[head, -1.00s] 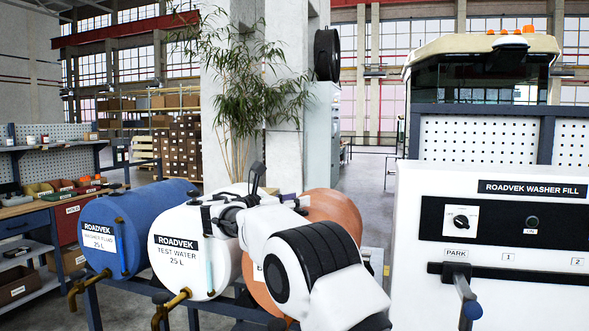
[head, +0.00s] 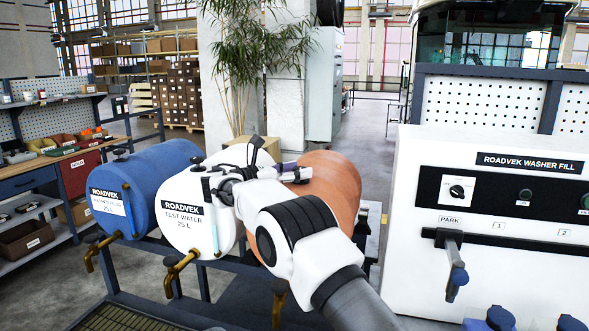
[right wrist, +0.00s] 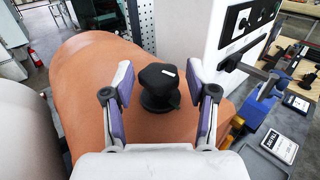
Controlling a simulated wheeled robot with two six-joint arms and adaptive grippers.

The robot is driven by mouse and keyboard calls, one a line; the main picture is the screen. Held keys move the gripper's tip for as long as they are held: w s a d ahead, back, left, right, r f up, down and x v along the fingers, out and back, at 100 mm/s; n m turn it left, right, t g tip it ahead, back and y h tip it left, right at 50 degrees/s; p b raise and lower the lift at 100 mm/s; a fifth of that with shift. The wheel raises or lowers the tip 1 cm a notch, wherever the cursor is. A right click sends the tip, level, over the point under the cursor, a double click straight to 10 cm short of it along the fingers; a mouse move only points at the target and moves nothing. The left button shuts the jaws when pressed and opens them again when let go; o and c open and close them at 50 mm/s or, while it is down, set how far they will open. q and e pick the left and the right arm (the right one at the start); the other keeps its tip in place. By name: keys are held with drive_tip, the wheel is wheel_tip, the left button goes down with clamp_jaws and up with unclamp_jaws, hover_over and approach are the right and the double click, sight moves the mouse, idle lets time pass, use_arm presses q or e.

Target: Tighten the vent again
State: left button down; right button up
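The black vent cap (right wrist: 158,86) sits on top of the orange drum (right wrist: 85,100) in the right wrist view, with a small white mark on its upper face. My right gripper (right wrist: 159,85) is open, with one purple-padded finger on each side of the cap and visible gaps between. In the head view my right gripper (head: 298,173) is over the orange drum (head: 336,180); my own arm hides much of the drum's front. I cannot tell from these frames how tightly the cap is seated. My left gripper is not in view.
A white test water drum (head: 175,240) and a blue washer fluid drum (head: 150,190) stand to the left, with brass taps. The white washer fill panel (head: 420,270) stands at the right, with a lever (head: 456,278). A tray (right wrist: 270,165) lies lower right in the wrist view.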

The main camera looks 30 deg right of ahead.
drive_tip(key=shift+d, duration=0.2)
drive_tip(key=a, duration=1.2)
